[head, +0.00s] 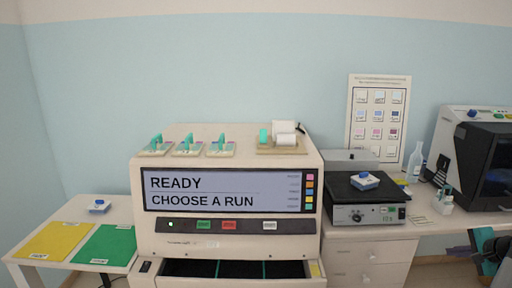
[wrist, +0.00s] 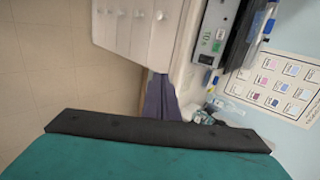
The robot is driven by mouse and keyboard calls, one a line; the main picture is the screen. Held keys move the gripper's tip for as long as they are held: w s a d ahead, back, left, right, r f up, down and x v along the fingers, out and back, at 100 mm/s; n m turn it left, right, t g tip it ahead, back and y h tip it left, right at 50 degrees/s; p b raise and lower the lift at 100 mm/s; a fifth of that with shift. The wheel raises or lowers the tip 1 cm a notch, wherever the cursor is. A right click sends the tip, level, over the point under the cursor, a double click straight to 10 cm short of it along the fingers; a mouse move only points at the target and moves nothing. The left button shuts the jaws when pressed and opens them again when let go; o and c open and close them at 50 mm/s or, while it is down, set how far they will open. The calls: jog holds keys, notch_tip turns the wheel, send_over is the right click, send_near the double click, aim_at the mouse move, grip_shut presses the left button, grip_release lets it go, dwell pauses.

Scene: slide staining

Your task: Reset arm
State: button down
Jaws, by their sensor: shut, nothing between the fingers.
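My gripper (wrist: 158,131) shows at the bottom of the wrist view as a dark bar in front of a broad teal body. It is shut and empty, with no object at its tips. The wrist view is turned on its side and looks past the gripper at the drawer cabinet (wrist: 137,22), the bench and the floor. In the head view, a teal and dark shape (head: 486,246) at the lower right edge is partly cut off; I cannot tell whether it is part of my arm.
The stainer (head: 233,228) reads "READY CHOOSE A RUN", with an open drawer (head: 236,269) below. A side table at left holds yellow (head: 54,241) and green (head: 105,245) mats. A hotplate-like device (head: 364,214), bottle (head: 414,163) and black-fronted machine (head: 484,160) stand at right.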

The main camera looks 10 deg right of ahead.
jog(key=w+a+f+n+g+y, duration=0.2)
jog(key=w+a+f+n+g, duration=0.15)
jog(key=a+f, duration=1.05)
jog(key=w+a+f+n+g+y, duration=0.25)
jog(key=w+a+f, duration=0.25)
jog(key=a+f, duration=0.85)
jog(key=s+a+f+n+g, duration=0.2)
jog(key=s+a+f+n, duration=0.1)
jog(key=a+f, duration=0.4)
jog(key=s+a+f+n+g, duration=0.1)
jog(key=s+a+f+n, duration=0.15)
jog(key=a+f, duration=0.45)
jog(key=s+a+f+n+g+h, duration=0.1)
jog(key=s+a+f+n+g, duration=0.2)
jog(key=s+a, duration=0.5)
jog(key=s+a+f+n+g+h, duration=0.2)
jog(key=s+a+f+n, duration=0.3)
jog(key=s+a, duration=0.4)
jog(key=s+f+g, duration=0.1)
jog(key=s, duration=0.4)
jog(key=shift+a+f, duration=0.2)
jog(key=shift+f, duration=0.1)
